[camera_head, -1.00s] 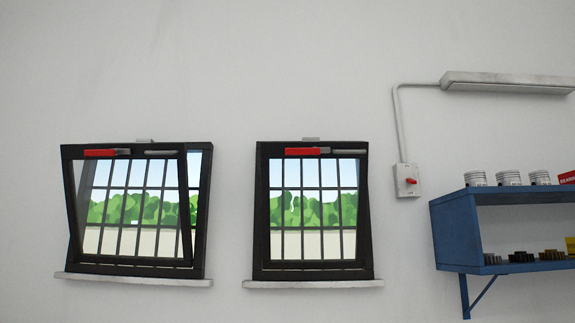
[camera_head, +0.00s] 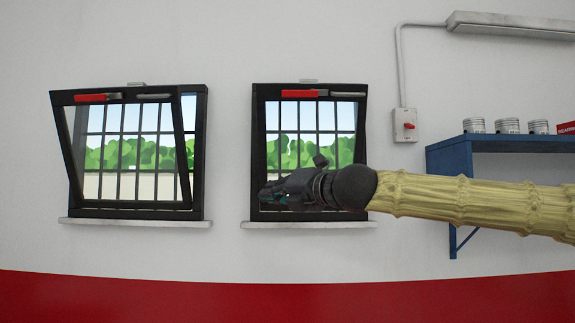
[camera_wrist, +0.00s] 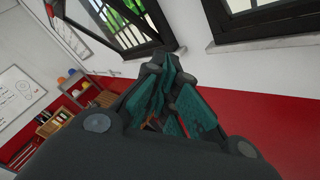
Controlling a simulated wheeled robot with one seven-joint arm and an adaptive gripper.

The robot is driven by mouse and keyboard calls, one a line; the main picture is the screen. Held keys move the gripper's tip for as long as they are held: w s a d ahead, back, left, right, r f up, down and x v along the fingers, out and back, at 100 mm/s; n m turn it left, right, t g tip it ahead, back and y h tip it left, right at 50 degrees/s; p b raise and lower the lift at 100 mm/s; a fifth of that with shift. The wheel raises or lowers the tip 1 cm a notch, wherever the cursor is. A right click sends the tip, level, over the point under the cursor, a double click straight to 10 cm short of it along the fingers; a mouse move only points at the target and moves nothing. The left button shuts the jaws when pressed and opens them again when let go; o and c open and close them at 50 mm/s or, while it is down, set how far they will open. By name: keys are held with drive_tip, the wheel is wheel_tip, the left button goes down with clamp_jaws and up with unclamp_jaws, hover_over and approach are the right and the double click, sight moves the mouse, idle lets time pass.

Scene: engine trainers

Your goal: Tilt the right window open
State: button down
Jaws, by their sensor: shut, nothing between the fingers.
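The right window (camera_head: 259,130) has a black frame, bars behind the pane, and a red-and-grey handle (camera_head: 300,93) at its top. Its sash looks tilted, with the top leaning into the room, though seen nearly head-on the angle is hard to judge. My gripper (camera_head: 268,194) is in front of this window's lower part, pointing left, well below the handle and hiding the lower pane and some of the frame. Its teal fingers (camera_wrist: 160,80) are together and empty in the wrist view.
The left window (camera_head: 193,130) is clearly tilted inward at the top. White sills (camera_head: 135,222) jut out below both windows. The wall above the windows is clear.

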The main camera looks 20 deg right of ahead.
sight(288, 93)
drive_tip(key=s+d+r+m+t+y, duration=0.15)
drive_tip(key=s+d+r, duration=0.3)
drive_tip(key=r, duration=0.55)
drive_tip(key=s+d+r+m+t+y, duration=0.1)
drive_tip(key=s+d+r+m, duration=0.2)
drive_tip(key=s+r, duration=0.45)
drive_tip(key=w+a+r+p, duration=0.1)
drive_tip(key=w+r, duration=0.1)
drive_tip(key=w, duration=0.2)
drive_tip(key=w+a+r+p, duration=0.1)
drive_tip(key=w+r+p, duration=0.1)
drive_tip(key=w, duration=0.1)
drive_tip(key=w+a+r+p, duration=0.1)
drive_tip(key=w+a+r, duration=0.1)
drive_tip(key=w, duration=0.2)
drive_tip(key=shift+w+a+r+p, duration=0.1)
drive_tip(key=shift+w+r+p, duration=0.1)
drive_tip(key=shift+w+p, duration=0.1)
drive_tip(key=shift+w+d+r+p, duration=0.2)
drive_tip(key=shift+w+d+p, duration=0.15)
drive_tip(key=shift+w, duration=0.1)
drive_tip(key=shift+w+t, duration=0.25)
drive_tip(key=shift+w, duration=0.1)
